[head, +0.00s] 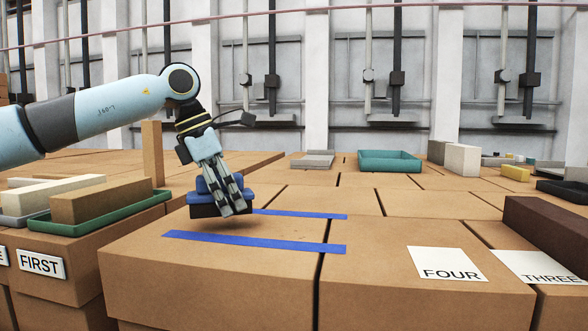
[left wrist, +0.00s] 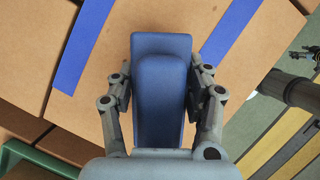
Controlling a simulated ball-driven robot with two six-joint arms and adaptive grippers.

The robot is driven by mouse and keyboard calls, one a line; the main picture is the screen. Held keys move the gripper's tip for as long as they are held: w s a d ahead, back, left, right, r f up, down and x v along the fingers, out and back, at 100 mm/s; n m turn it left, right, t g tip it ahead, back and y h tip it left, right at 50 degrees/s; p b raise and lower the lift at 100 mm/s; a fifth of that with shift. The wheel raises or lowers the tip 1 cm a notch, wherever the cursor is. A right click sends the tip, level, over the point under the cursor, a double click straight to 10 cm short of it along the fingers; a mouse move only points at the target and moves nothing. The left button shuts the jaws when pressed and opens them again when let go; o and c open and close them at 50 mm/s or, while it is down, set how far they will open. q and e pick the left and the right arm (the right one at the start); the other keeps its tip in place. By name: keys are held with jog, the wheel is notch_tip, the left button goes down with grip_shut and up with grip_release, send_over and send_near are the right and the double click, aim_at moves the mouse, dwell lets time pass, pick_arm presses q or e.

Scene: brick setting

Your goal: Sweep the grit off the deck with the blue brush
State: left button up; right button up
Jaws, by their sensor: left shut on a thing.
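The blue brush (head: 200,198) has a blue body and a dark underside. My left gripper (head: 232,205) is shut on it, with a finger on either side. In the left wrist view the brush (left wrist: 160,105) fills the space between the fingers. It is at the left end of the deck (head: 285,227), beside two blue strips, the near strip (head: 255,242) and the far strip (head: 305,214). A shadow lies under the brush; it seems slightly above the surface. I cannot make out any grit. My right gripper is not in view.
A green tray (head: 155,199) with a brown brick (head: 108,199) stands at the left by the FIRST label (head: 41,263). A teal tray (head: 390,168) is farther back. Cards reading FOUR (head: 447,264) and THREE (head: 540,267) lie at the right near a dark brick (head: 548,232).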

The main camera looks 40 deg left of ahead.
pick_arm(q)
jog(key=r+p, duration=0.1)
jog(key=r, duration=0.2)
jog(key=shift+s, duration=0.2)
jog(key=shift+d+r+p, duration=0.1)
jog(key=shift+r+p, duration=0.45)
jog(key=shift+r, duration=0.45)
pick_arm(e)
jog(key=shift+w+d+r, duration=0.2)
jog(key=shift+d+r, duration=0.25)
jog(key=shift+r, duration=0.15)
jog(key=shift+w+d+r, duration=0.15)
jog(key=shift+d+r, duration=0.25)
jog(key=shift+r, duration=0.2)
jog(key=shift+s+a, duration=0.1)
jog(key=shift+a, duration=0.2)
